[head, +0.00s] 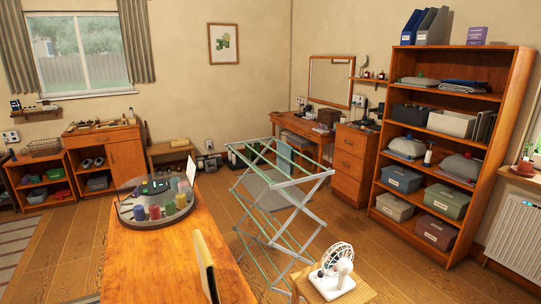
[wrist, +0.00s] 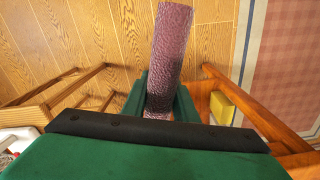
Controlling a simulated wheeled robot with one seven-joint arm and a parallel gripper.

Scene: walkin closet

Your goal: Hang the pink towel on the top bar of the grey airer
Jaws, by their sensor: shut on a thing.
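My gripper (wrist: 158,104) shows in the wrist view with its green fingers shut on the pink towel (wrist: 172,45). The towel looks like a narrow, textured, dusky-pink roll or fold that extends away from the fingers over the wooden floor. The grey airer (head: 318,178) stands open on its crossed legs in the middle of the head view, with pale greenish bars along its top. My gripper and the towel are not in the head view.
A wooden table (head: 150,262) with a round tray of coloured items (head: 128,214) stands left of the airer. A stool (head: 350,294) with a white fan (head: 333,272) is at the front. A shelf unit (head: 512,115) stands at right. Floor shows between them.

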